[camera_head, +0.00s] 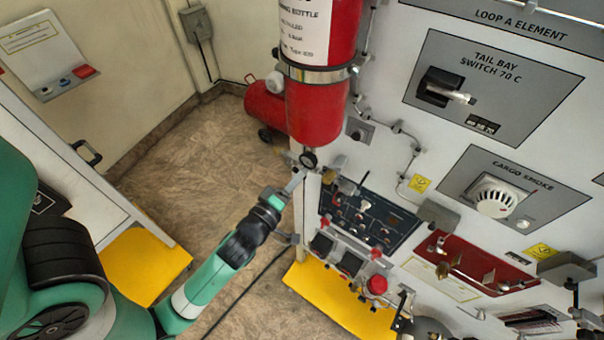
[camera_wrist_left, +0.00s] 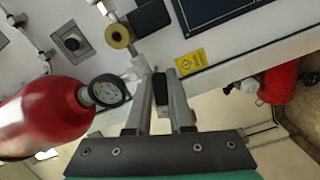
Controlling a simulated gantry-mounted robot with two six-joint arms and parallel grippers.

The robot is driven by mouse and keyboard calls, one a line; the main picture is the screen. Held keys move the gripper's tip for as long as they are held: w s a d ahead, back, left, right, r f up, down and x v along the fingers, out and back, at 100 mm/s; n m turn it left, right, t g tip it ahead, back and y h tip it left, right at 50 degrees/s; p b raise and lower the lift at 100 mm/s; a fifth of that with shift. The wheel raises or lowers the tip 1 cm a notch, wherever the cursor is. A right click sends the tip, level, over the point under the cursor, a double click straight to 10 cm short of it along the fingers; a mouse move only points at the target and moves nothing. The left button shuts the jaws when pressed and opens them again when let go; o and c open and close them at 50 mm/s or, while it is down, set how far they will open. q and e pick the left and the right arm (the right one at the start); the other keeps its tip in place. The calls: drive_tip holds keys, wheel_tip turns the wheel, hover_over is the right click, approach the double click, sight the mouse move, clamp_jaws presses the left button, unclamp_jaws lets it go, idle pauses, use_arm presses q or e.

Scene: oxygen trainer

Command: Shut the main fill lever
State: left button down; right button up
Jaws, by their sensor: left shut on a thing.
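My left gripper (camera_head: 298,180) reaches up from the lower left to just below the red bottle's gauge (camera_head: 309,160). In the left wrist view, my left gripper (camera_wrist_left: 161,78) is shut on a small dark lever grip (camera_wrist_left: 161,84) between its two grey fingers. This appears to be the main fill lever; the fingers hide part of it, and I cannot tell its exact angle. The gauge (camera_wrist_left: 107,91) sits close to the left of the fingers there. The lever is hidden behind the fingertips in the head view. My right gripper is not in view.
The red bottle (camera_head: 318,105) hangs on the panel above. A brass round fitting (camera_wrist_left: 118,36) and pipes sit near the fingers. A dark switch panel (camera_head: 368,215) and a red valve panel (camera_head: 470,262) lie to the right. Open floor (camera_head: 215,165) lies to the left.

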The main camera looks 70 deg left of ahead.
use_arm(q)
drive_tip(key=shift+s+a+f+m, duration=0.15)
drive_tip(key=shift+f+m, duration=0.25)
drive_tip(key=shift+m, duration=0.5)
drive_tip(key=shift+a+f+m, duration=0.15)
drive_tip(key=shift+f+m, duration=0.05)
drive_tip(key=shift+m, duration=0.7)
drive_tip(key=shift+s+a+f+m+p, duration=0.3)
drive_tip(key=shift+a+m+p, duration=0.15)
drive_tip(key=shift+m+p, duration=1.15)
drive_tip(key=shift+s+a+f+m+p, duration=0.2)
drive_tip(key=shift+s+a+m+p, duration=0.2)
drive_tip(key=shift+m+p, duration=1.2)
drive_tip(key=shift+s+a+f+m+p, duration=0.4)
drive_tip(key=shift+m+p, duration=0.65)
drive_tip(key=shift+m, duration=1.05)
drive_tip(key=shift+w+a+r, duration=0.1)
drive_tip(key=shift+w, duration=0.05)
drive_tip(key=c, duration=1.1)
unclamp_jaws()
